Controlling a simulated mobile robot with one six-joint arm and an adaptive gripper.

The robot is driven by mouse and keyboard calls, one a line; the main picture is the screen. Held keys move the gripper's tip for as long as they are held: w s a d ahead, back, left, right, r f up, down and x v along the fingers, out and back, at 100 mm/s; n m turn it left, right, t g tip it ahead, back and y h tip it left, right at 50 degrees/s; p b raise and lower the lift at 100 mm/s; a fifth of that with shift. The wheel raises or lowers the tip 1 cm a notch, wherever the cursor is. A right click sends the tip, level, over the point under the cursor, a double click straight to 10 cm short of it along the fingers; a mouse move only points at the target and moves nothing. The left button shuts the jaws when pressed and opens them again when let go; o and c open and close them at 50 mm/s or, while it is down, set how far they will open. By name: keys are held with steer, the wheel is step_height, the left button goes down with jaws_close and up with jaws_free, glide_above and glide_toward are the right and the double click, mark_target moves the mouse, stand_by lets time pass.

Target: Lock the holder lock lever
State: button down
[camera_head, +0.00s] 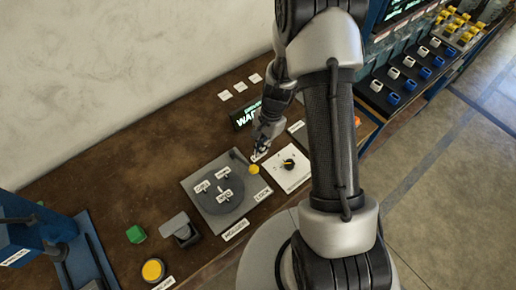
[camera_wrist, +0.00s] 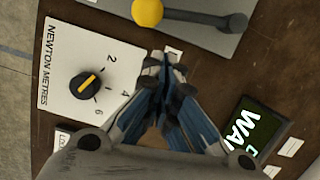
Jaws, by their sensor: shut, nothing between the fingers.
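The holder lock lever is a dark bar (camera_wrist: 207,18) with a yellow ball knob (camera_wrist: 147,12), at the top of the wrist view. In the head view its yellow knob (camera_head: 253,169) is at the upper right corner of the grey holder plate (camera_head: 192,184). The plate carries a round dark disc (camera_head: 212,206) with small labels. My gripper (camera_head: 257,155) is shut and empty, just above the knob in the head view. In the wrist view my gripper (camera_wrist: 167,60) points toward the lever, with a visible gap between its fingertips and the bar.
A white torque dial panel (camera_wrist: 60,50) with a black knob lies beside the holder. A lit display (camera_wrist: 255,130) stands on the other side.

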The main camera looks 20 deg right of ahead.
steer(key=shift+w+d+r+p, duration=0.15)
steer(key=shift+w+d+r, duration=0.2)
steer(key=shift+r, duration=0.3)
steer(key=shift+w+d+r+p, duration=0.15)
steer(key=shift+w+d+r, duration=0.15)
steer(key=shift+r, duration=0.3)
steer(key=a+p+v, duration=0.1)
steer(key=v, duration=0.6)
steer(key=shift+s+r, duration=0.25)
steer(key=shift+s, duration=0.05)
steer(key=shift+d, duration=0.15)
